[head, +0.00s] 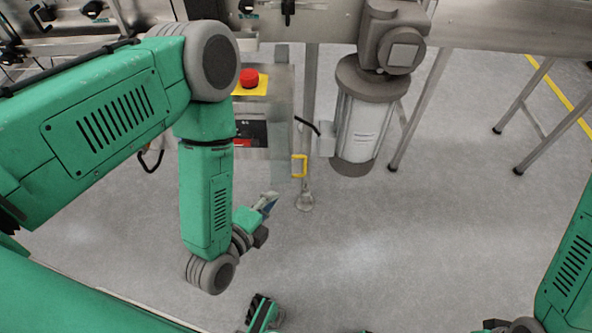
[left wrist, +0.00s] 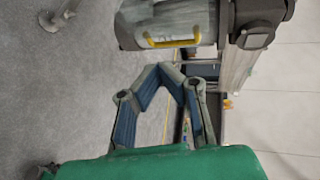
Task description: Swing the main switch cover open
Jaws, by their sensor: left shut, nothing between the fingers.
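The main switch cover (head: 281,128) looks like a clear panel at the front of the steel cabinet, with a yellow handle (head: 299,166) at its right edge. The handle also shows in the left wrist view (left wrist: 172,44), before the grey motor. I cannot tell exactly how far the cover stands from the cabinet. The dark switch area (head: 250,132) with red shows partly behind my left arm. My left gripper (head: 270,199) is shut and empty, below and left of the handle and apart from it. Its blue-padded fingers meet in the left wrist view (left wrist: 160,70).
A red emergency button (head: 250,78) on a yellow plate sits above the switch area. A grey motor (head: 358,125) hangs right of the handle, with a black cable between. A machine foot (head: 305,202) stands below the handle. The floor (head: 420,230) in front is clear.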

